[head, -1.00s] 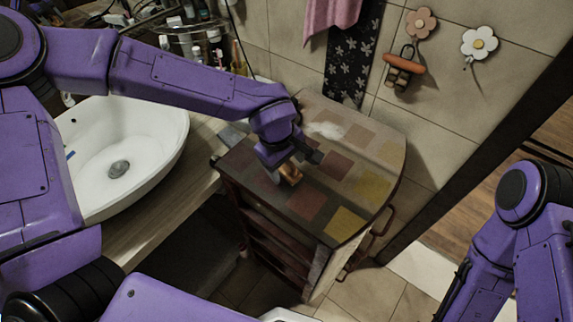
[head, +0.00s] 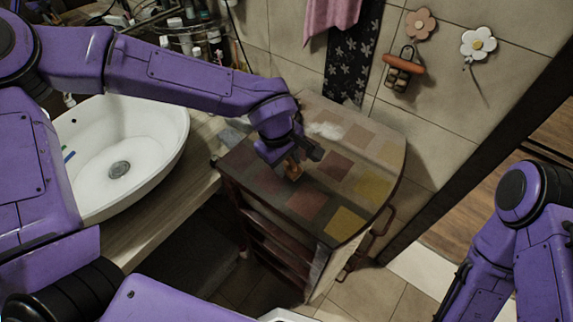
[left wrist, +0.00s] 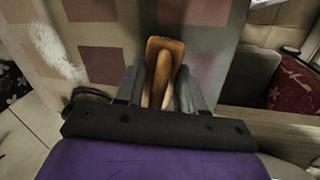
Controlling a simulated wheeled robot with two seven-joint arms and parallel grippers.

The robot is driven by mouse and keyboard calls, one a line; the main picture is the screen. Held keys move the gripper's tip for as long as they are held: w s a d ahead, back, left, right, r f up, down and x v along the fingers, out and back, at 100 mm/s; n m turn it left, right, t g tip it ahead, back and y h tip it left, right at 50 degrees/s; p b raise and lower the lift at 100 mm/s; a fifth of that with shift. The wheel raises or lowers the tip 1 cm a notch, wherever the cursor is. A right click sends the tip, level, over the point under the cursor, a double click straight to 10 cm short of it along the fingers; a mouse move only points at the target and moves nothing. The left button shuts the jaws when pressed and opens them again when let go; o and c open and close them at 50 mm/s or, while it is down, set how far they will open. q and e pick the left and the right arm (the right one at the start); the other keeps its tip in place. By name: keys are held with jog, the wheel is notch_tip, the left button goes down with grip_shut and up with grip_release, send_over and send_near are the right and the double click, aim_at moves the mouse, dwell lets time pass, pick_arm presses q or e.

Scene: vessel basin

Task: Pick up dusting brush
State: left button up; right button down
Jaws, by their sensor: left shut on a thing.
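In the left wrist view the brush (left wrist: 163,68) is a brown wooden shape between the two dark fingers of my left gripper (left wrist: 160,92). The left gripper is shut on it. The rest of the brush is hidden by the gripper. I cannot tell whether the brush still touches the cabinet top. My right arm shows at the lower right of the head view, but its gripper is out of sight.
The cabinet top (head: 345,219) has coloured squares and a whitish patch (head: 326,130) near the back. A white basin (head: 150,130) stands at the left. A tiled wall with a pink towel (head: 331,14) rises behind. The cabinet's front right area is clear.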

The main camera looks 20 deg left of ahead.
pick_arm(q)
jog(key=s+d+r+b, duration=0.3)
jog(key=s+d+r, duration=0.6)
jog(key=s+r, duration=0.1)
jog(key=shift+s+r, duration=0.4)
jog(key=shift+r, duration=0.25)
jog(key=shift+d, duration=0.1)
